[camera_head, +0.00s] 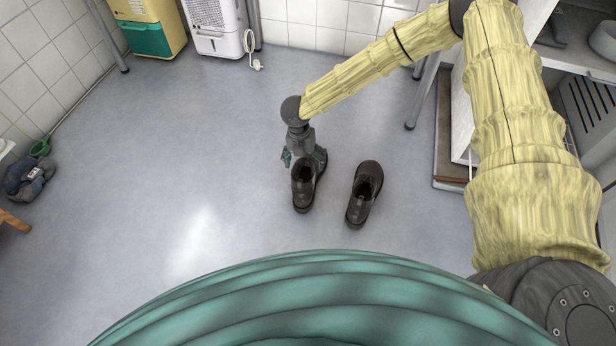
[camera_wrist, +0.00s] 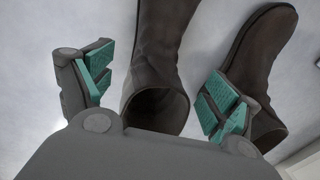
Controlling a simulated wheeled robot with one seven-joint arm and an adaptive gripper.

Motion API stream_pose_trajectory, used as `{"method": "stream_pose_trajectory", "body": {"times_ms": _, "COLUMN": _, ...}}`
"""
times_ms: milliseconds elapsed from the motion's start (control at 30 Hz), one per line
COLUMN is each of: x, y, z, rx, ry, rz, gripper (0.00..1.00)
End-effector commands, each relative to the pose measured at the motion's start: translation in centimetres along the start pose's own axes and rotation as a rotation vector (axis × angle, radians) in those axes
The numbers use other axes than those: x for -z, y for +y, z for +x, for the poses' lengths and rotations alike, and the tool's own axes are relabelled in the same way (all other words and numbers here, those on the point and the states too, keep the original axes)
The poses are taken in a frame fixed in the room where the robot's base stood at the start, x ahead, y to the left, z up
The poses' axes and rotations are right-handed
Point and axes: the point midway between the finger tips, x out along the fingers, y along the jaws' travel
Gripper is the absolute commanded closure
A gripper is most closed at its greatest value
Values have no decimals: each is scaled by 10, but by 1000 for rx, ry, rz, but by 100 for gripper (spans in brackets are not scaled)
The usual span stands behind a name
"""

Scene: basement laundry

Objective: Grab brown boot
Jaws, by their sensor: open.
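Two dark brown boots stand on the floor in the head view, the left boot (camera_head: 304,187) and the right boot (camera_head: 364,194), with a small gap between them. My gripper (camera_head: 304,158) is at the upper end of the left boot. In the wrist view my gripper (camera_wrist: 160,85) is open, with teal pads on both fingers. The left boot (camera_wrist: 158,65) lies between the fingers, with its dark opening facing me. The right boot (camera_wrist: 262,50) is just beyond the right finger, which covers part of it. Whether a finger touches either boot I cannot tell.
A shelf unit (camera_head: 450,185) with a brown base stands right of the boots. Dark blue shoes or cloth (camera_head: 30,178) lie at the far left. A white dehumidifier (camera_head: 216,28) and a yellow-green container (camera_head: 148,28) stand at the back wall. The floor (camera_head: 190,140) left of the boots is clear.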

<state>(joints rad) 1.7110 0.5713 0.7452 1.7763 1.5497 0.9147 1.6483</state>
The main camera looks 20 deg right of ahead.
Motion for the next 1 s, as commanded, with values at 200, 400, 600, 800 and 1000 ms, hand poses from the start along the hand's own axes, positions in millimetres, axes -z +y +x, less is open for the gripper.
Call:
{"method": "stream_pose_trajectory", "body": {"times_ms": 200, "x": -5, "y": 2, "z": 27, "rx": 1, "ry": 0, "rz": 1, "gripper": 11}}
{"method": "stream_pose_trajectory", "body": {"times_ms": 400, "x": -5, "y": 2, "z": 43, "rx": 1, "ry": 0, "rz": -1, "gripper": 11}}
{"method": "stream_pose_trajectory", "body": {"times_ms": 600, "x": -5, "y": 1, "z": 42, "rx": 0, "ry": -1, "rz": -1, "gripper": 11}}
{"method": "stream_pose_trajectory", "body": {"times_ms": 800, "x": -5, "y": 1, "z": 42, "rx": 0, "ry": -1, "rz": -1, "gripper": 38}}
{"method": "stream_pose_trajectory", "body": {"times_ms": 1000, "x": -4, "y": 1, "z": 43, "rx": 1, "ry": 0, "rz": -1, "gripper": 75}}
